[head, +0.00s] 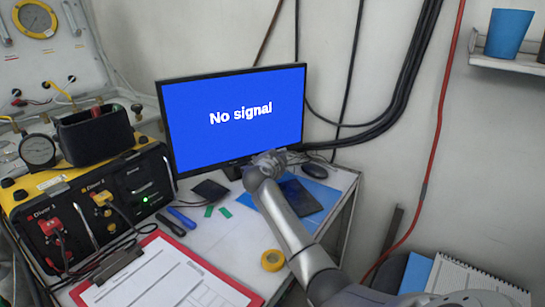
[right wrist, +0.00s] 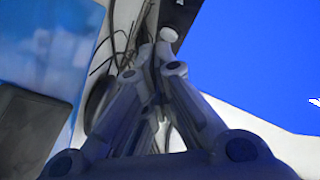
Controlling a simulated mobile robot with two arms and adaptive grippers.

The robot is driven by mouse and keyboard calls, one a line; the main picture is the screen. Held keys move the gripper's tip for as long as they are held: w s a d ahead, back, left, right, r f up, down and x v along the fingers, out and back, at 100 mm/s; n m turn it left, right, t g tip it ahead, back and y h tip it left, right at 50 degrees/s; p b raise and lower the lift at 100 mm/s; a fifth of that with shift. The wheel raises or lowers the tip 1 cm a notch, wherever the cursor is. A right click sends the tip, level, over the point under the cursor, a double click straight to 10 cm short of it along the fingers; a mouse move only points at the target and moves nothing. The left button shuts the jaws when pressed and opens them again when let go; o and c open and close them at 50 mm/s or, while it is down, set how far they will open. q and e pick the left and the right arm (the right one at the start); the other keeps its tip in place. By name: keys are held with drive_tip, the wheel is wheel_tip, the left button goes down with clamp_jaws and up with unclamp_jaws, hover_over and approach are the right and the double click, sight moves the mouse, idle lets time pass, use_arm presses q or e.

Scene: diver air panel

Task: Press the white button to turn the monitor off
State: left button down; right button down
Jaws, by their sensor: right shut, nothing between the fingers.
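The monitor (head: 235,140) stands on the table with a lit blue screen reading "No signal". Its screen also fills the right of the right wrist view (right wrist: 260,60). My right gripper (head: 274,156) is shut and empty, at the monitor's lower right edge. In the right wrist view its fingers (right wrist: 155,60) are together, pointing toward the bezel corner. Contact with the monitor cannot be told. My left gripper is not in view.
A black mouse (head: 314,170) and a blue folder (head: 322,192) lie right of my gripper. A clipboard (head: 165,275), yellow tape (head: 272,260) and the yellow-black diver panel (head: 95,205) are at left and front. Cables hang on the wall behind.

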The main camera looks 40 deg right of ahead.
drive_tip(key=shift+w+b, duration=0.2)
drive_tip(key=shift+b, duration=0.2)
idle(0.6)
drive_tip(key=shift+d+f+b, duration=0.2)
drive_tip(key=shift+d+b, duration=0.1)
drive_tip(key=shift+b, duration=0.05)
idle(0.3)
drive_tip(key=shift+s+a, duration=0.45)
drive_tip(key=shift+s, duration=0.2)
drive_tip(key=shift+s+a+r+p, duration=0.1)
drive_tip(key=shift+s+a+p, duration=0.25)
drive_tip(key=shift+s, duration=0.4)
drive_tip(key=shift+s+a+r+p, duration=0.1)
drive_tip(key=shift+s+a+p, duration=0.2)
drive_tip(key=shift+s, duration=0.4)
drive_tip(key=shift+s+p, duration=0.3)
drive_tip(key=shift+s, duration=0.65)
